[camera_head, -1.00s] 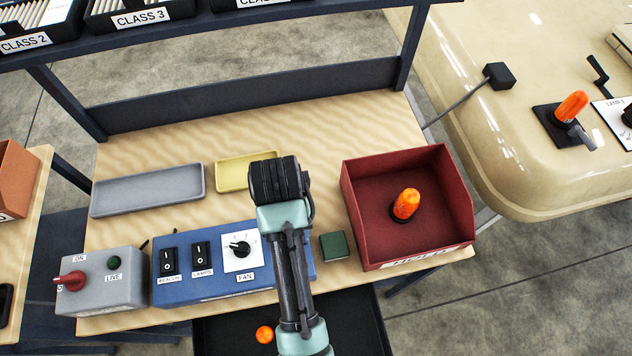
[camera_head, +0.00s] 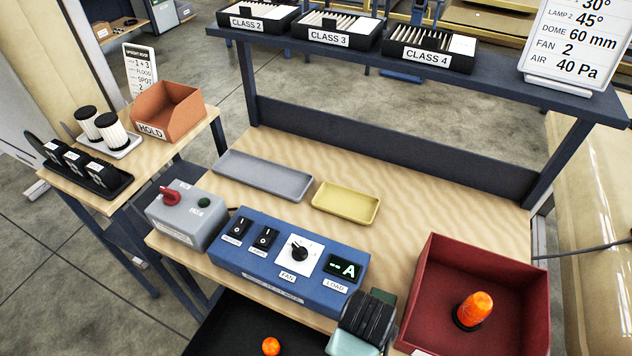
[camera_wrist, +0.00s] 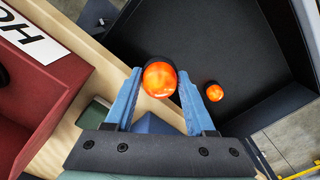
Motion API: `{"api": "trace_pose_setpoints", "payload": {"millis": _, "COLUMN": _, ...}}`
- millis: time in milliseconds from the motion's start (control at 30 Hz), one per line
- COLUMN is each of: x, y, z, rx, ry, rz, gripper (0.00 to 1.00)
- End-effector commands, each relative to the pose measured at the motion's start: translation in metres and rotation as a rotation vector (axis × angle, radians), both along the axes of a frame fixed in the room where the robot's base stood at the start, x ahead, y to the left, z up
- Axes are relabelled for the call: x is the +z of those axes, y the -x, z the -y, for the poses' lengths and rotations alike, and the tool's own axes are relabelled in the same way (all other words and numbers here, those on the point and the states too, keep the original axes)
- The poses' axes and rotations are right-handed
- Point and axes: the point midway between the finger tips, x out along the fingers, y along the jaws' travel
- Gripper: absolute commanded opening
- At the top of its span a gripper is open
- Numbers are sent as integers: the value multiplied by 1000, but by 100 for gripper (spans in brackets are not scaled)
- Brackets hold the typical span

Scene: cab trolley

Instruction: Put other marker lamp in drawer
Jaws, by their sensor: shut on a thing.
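An orange marker lamp with a dark base (camera_wrist: 159,78) is between the blue fingers of my gripper (camera_wrist: 158,84), which is shut on it. In the wrist view it appears over the open black drawer (camera_wrist: 220,45); its height is unclear. A second orange lamp (camera_wrist: 214,92) lies in the drawer and shows in the head view (camera_head: 270,346). The drawer (camera_head: 228,322) is pulled out below the bench front. A third orange lamp (camera_head: 474,309) stands upright in the red bin (camera_head: 440,262). In the head view my gripper's fingers and held lamp are hidden.
A blue switch box (camera_head: 300,262) and a grey switch box (camera_head: 187,212) line the bench front. Grey (camera_head: 262,176) and yellow (camera_head: 346,203) trays lie behind. A dark shelf (camera_head: 420,62) with class boxes spans above. The red bin stands close beside my gripper.

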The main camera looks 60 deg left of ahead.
Motion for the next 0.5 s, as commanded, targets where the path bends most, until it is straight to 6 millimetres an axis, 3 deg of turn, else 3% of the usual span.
{"api": "trace_pose_setpoints", "payload": {"millis": 33, "x": -16, "y": 13, "z": -13, "rx": 126, "ry": 1, "rz": -3, "gripper": 0}}
{"api": "trace_pose_setpoints", "payload": {"millis": 200, "x": -33, "y": 39, "z": -36, "rx": 411, "ry": -2, "rz": -3, "gripper": 0}}
{"api": "trace_pose_setpoints", "payload": {"millis": 367, "x": -49, "y": 48, "z": -43, "rx": 509, "ry": -2, "rz": -5, "gripper": 0}}
{"api": "trace_pose_setpoints", "payload": {"millis": 500, "x": -75, "y": 48, "z": -43, "rx": 512, "ry": -2, "rz": -6, "gripper": 0}}
